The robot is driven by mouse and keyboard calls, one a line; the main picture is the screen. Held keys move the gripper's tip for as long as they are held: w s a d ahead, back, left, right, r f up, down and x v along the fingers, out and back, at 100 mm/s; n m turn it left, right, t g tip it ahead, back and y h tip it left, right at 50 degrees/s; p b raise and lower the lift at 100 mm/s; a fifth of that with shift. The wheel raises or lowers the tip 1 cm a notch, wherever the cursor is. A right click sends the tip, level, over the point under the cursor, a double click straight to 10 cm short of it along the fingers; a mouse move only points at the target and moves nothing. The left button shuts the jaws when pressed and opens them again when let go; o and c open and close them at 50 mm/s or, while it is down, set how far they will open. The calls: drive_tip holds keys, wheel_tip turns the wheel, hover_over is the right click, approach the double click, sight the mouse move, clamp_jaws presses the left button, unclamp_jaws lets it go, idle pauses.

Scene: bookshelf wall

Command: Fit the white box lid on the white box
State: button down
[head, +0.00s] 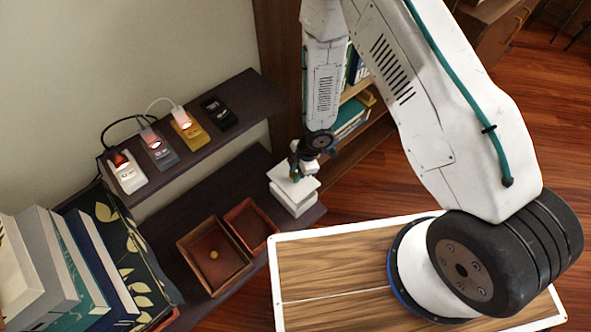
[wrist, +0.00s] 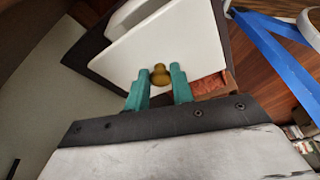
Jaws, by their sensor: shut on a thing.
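The white box (head: 293,207) stands on the lower dark shelf, near its right end. The white box lid (head: 287,182) is directly above it, turned a little against the box's edges. I cannot tell whether lid and box touch. My gripper (head: 296,172) points down over the lid. In the wrist view, the teal fingers of my gripper (wrist: 158,85) are shut on the lid's brass-coloured knob (wrist: 159,73). The flat white lid (wrist: 180,45) fills the upper middle there and hides most of what is under it; a white part shows beyond its upper left edge.
A brown open box (head: 184,247) and a smaller reddish-brown tray (head: 266,232) are left of the white box on the lower shelf (head: 228,178). The upper shelf (head: 236,92) above holds several small devices with cables. Books (head: 95,255) stand at the far left.

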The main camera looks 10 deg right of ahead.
drive_tip(key=shift+f, duration=2.25)
drive_tip(key=shift+f, duration=1)
drive_tip(key=c, duration=1.1)
unclamp_jaws()
drive_tip(key=v, duration=0.7)
drive_tip(key=shift+r, duration=0.4)
drive_tip(key=shift+d, duration=0.1)
